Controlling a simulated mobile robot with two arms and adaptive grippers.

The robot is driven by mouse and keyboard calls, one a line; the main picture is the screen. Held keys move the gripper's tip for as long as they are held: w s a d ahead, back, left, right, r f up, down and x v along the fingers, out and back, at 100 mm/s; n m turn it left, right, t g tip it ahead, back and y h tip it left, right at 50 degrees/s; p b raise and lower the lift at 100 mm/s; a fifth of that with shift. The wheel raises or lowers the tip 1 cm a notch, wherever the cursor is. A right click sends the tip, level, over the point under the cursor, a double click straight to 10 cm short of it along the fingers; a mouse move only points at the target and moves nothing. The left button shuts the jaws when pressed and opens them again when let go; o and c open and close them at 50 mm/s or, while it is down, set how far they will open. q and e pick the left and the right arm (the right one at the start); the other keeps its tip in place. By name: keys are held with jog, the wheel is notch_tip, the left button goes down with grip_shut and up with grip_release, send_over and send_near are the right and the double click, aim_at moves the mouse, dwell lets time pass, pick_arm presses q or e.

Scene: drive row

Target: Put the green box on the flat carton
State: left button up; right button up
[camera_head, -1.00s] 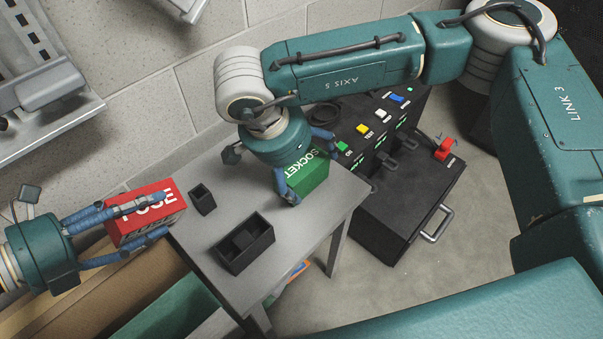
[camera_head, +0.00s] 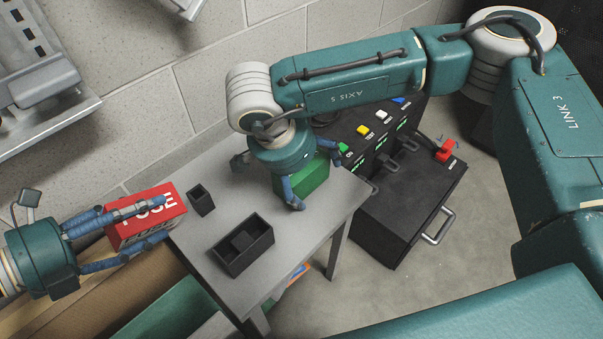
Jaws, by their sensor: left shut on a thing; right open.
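The green box (camera_head: 315,176) sits on the grey table near its right end, partly hidden by my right gripper. My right gripper (camera_head: 297,180) is above the box, pointing down and open, with fingers near the box's sides; I cannot tell whether they touch it. My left gripper (camera_head: 140,228) is shut on a red box (camera_head: 158,203) with white lettering, at the table's left edge. Tan, cardboard-like surfaces (camera_head: 125,300) show at the lower left; I cannot tell whether one is the flat carton.
The grey table (camera_head: 203,238) also holds a small dark open holder (camera_head: 200,200) and a larger dark tray (camera_head: 242,246). A black case (camera_head: 408,208) with coloured switches and a handle stands to the right. A block wall is behind.

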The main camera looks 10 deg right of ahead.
aim_at(131, 201)
jog(key=shift+c, duration=0.2)
